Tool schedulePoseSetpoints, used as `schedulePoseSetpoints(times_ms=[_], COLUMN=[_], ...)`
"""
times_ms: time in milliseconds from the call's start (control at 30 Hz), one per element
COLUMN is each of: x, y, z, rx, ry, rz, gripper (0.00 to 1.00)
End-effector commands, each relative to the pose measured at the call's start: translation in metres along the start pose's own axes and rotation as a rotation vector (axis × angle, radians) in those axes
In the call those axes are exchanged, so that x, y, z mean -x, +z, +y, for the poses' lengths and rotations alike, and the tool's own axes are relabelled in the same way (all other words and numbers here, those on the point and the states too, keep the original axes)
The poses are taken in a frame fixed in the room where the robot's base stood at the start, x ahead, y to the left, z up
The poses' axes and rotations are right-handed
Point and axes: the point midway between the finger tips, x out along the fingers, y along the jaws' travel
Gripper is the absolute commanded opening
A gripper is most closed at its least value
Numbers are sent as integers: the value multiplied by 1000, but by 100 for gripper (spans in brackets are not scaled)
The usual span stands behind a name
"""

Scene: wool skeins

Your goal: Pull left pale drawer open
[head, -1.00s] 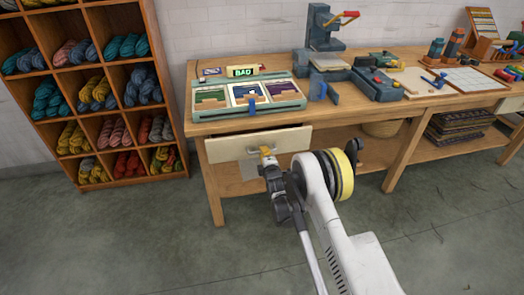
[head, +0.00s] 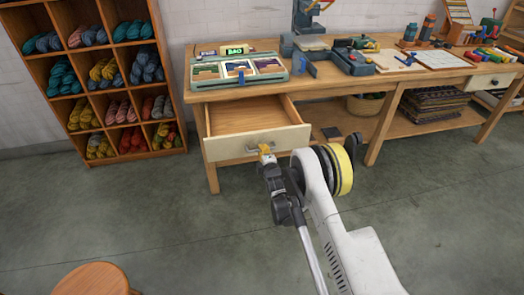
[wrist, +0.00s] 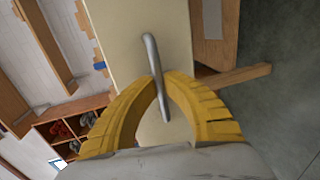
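The left pale drawer (head: 225,148) is pulled well out of the wooden workbench (head: 370,85). Its wooden inside shows in the head view and looks empty. Its cream front also fills the top middle of the wrist view (wrist: 125,35). A grey metal bar handle (wrist: 151,50) sits on that front. My gripper (wrist: 162,78) has its yellow fingertips closed around the handle, one on each side. In the head view my gripper (head: 265,150) is at the middle of the drawer front and hides part of the handle.
A cubby shelf (head: 160,82) of wool skeins stands left of the bench. A second pale drawer (head: 490,82) at the right is closed. A round wooden stool (head: 92,280) is at the lower left. The floor between is clear.

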Motion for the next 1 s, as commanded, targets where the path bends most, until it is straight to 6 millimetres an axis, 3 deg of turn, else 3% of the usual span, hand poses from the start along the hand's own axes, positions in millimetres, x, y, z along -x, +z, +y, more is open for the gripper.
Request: schedulePoseSetpoints(times_ms=[267, 367, 400, 700, 933, 967, 1000], x=[0, 0, 0, 0, 7, 9, 10], y=[0, 0, 0, 0, 0, 0, 0], z=[1, 1, 1, 2, 36, 43, 52], rx=[0, 0, 0, 0, 0, 0, 0], ry=[2, 2, 1, 1, 2, 3, 4], rz=[0, 0, 0, 0, 0, 0, 0], gripper=[0, 29, 32, 32, 32, 36, 48])
